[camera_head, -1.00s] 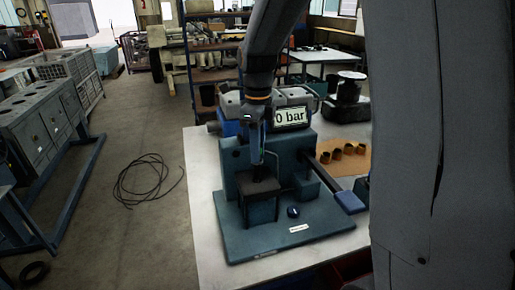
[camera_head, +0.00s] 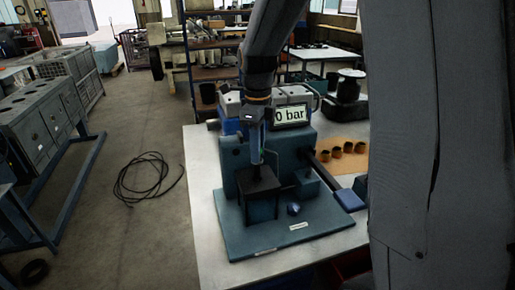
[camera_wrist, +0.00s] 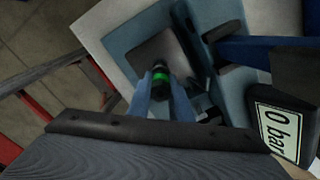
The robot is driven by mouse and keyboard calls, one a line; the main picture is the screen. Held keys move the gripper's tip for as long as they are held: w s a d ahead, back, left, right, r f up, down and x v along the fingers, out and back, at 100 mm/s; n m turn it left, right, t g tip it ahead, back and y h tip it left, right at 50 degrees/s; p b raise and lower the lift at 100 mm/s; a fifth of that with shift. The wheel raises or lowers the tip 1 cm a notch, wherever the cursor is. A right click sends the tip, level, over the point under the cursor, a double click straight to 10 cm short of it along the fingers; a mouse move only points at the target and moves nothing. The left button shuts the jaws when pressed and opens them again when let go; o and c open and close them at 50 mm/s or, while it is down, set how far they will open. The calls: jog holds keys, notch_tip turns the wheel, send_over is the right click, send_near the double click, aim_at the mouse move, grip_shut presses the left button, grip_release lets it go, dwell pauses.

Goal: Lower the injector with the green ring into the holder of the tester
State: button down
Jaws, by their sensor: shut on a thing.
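My gripper (camera_wrist: 157,85) is shut on the injector with the green ring (camera_wrist: 160,75), seen from above in the wrist view. The ring sits between the fingertips. The injector's dark lower body points towards the dark square top of the holder (camera_wrist: 150,47); I cannot tell whether its tip has entered. In the head view my gripper (camera_head: 257,160) is just above the holder (camera_head: 259,182) of the blue-green tester (camera_head: 235,160). The injector is hard to make out there.
The tester's display (camera_head: 291,115) reads 0 bar. A blue-ended lever (camera_head: 348,200) sticks out at the right. The white bench (camera_head: 205,210) is clear at the left. A cable coil (camera_head: 148,180) lies on the floor.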

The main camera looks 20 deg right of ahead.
aim_at(257, 165)
jog(key=shift+f+b, duration=0.5)
jog(key=shift+f, duration=1.1)
dwell(0.3)
jog(key=shift+f+b, duration=0.4)
jog(key=shift+f, duration=0.85)
dwell(0.4)
jog(key=c, duration=1.1)
grip_release()
